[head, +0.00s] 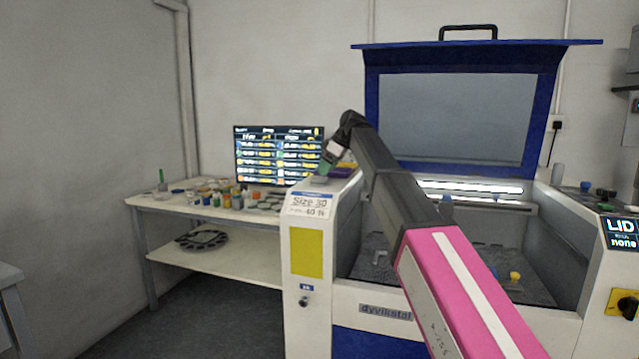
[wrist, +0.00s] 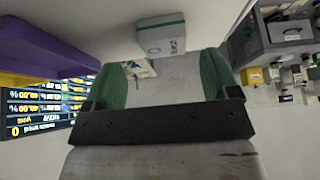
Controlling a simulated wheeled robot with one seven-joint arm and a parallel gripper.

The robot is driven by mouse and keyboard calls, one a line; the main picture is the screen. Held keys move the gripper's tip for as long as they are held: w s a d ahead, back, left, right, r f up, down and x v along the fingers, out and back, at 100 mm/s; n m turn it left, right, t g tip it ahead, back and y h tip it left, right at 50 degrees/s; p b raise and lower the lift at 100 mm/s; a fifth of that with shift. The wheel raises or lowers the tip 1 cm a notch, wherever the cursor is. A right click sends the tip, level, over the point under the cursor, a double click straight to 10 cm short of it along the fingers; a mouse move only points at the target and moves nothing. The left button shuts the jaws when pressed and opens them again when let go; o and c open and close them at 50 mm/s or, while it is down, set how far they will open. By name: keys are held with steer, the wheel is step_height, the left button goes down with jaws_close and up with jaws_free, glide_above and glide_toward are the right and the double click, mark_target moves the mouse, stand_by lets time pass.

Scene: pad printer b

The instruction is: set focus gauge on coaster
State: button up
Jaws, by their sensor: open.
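My gripper (head: 324,170) is at the end of my arm, by the left top corner of the machine. In the wrist view its two green fingers (wrist: 170,82) stand wide apart with nothing held between them. A small grey flat piece (head: 319,181) lies on the machine's left top, just below the gripper; I cannot tell whether it is the coaster. In the wrist view a pale box with a teal stripe and a printed label (wrist: 162,36) stands beyond the fingertips, apart from them. I cannot tell whether it is the focus gauge.
The machine (head: 385,312) has its blue lid (head: 455,115) raised; its bed (head: 390,265) is open. A white table (head: 165,205) with several small pots and a screen (head: 278,153) stands to the left. In the wrist view, a purple block (wrist: 60,40) is at the upper left.

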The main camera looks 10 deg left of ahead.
mark_target(320, 178)
steer(key=x, duration=0.4)
steer(key=shift+s+a, duration=0.1)
steer(key=shift+s, duration=0.15)
steer(key=c, duration=1.1)
steer(key=shift+r, duration=0.1)
step_height(320, 178, up, 4)
steer(key=shift+w+r, duration=0.1)
steer(key=shift+r, duration=0.05)
steer(key=shift+s+a+r, duration=1.1)
steer(key=shift+s, duration=0.5)
steer(key=shift+s+a+r, duration=1.05)
steer(key=shift+s+a, duration=0.1)
steer(key=shift+s, duration=0.5)
steer(key=shift+s+a+r, duration=1.1)
steer(key=shift+s, duration=0.5)
